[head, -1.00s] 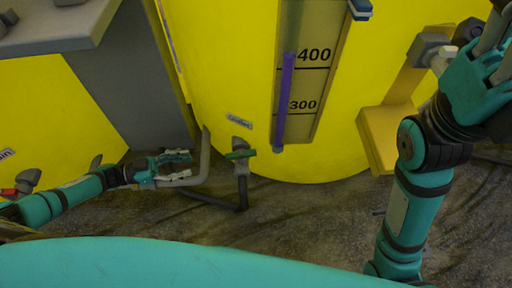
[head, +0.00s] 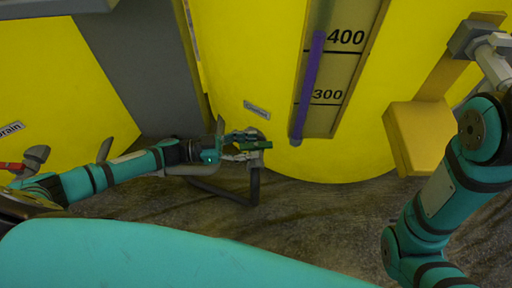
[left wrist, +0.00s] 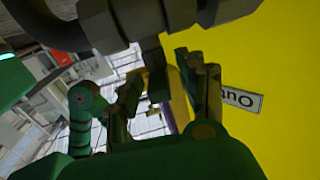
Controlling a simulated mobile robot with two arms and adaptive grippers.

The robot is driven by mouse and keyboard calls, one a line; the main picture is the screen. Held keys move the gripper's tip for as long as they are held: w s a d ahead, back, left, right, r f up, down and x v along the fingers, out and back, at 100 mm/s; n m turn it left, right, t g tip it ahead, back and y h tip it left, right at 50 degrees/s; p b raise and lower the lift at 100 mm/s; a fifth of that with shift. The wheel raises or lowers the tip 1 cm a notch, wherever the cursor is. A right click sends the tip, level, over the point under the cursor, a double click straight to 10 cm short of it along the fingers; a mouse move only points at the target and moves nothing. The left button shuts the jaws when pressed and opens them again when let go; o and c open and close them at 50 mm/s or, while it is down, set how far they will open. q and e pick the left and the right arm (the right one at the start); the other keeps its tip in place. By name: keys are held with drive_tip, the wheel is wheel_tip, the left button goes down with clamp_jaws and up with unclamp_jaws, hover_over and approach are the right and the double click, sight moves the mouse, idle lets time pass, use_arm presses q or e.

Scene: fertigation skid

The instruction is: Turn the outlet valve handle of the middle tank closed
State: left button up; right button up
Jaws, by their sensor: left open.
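The green valve handle (head: 256,145) sits on a grey valve low on the front of the yellow tank (head: 240,60) with the level gauge. In the head view my left gripper (head: 244,146) reaches in from the left, with its open fingers at the handle, one above and one below. I cannot tell whether they touch it. In the left wrist view the fingers (left wrist: 165,95) stand apart, with the grey valve part (left wrist: 152,52) reaching toward the gap between them.
A small label (head: 257,109) is on the tank above the valve. A dark pipe (head: 254,187) runs below it to the floor. At far left are a red handle (head: 12,166) and a drain label (head: 10,129). A yellow bracket (head: 420,135) stands right of the gauge.

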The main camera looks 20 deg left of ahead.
use_arm(q)
drive_tip(key=shift+x, duration=1.05)
clamp_jaws()
